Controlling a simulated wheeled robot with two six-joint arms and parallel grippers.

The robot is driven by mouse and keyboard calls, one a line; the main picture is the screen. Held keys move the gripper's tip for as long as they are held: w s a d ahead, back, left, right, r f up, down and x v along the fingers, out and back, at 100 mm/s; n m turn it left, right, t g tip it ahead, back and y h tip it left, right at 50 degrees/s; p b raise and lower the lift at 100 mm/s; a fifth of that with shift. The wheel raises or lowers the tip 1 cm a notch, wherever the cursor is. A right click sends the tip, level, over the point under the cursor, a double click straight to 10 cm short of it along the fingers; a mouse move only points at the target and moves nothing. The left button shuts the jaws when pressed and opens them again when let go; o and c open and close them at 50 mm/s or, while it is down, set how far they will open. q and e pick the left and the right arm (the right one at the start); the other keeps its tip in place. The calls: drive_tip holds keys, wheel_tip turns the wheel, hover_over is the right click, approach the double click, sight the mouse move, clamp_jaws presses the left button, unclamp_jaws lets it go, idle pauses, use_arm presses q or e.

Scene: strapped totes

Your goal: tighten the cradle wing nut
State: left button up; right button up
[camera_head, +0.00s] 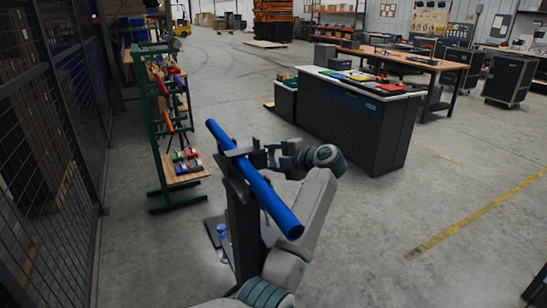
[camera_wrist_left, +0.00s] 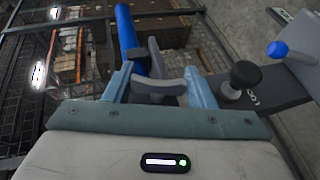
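A blue pipe (camera_head: 250,178) lies tilted in the dark cradle (camera_head: 237,168) on top of a post in the head view. The pipe also shows in the left wrist view (camera_wrist_left: 127,35). My right gripper is in neither view.
A green tool rack (camera_head: 165,130) and mesh fence (camera_head: 50,150) stand left. A dark counter (camera_head: 345,115) stands behind.

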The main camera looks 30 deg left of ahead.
use_arm(q)
drive_tip(key=o, duration=0.3)
drive_tip(key=b+v, duration=0.3)
drive_tip(key=v, duration=0.7)
drive_tip(key=shift+s+d+r, duration=0.1)
drive_tip(key=shift+s+d, duration=0.05)
drive_tip(key=shift+d, duration=0.25)
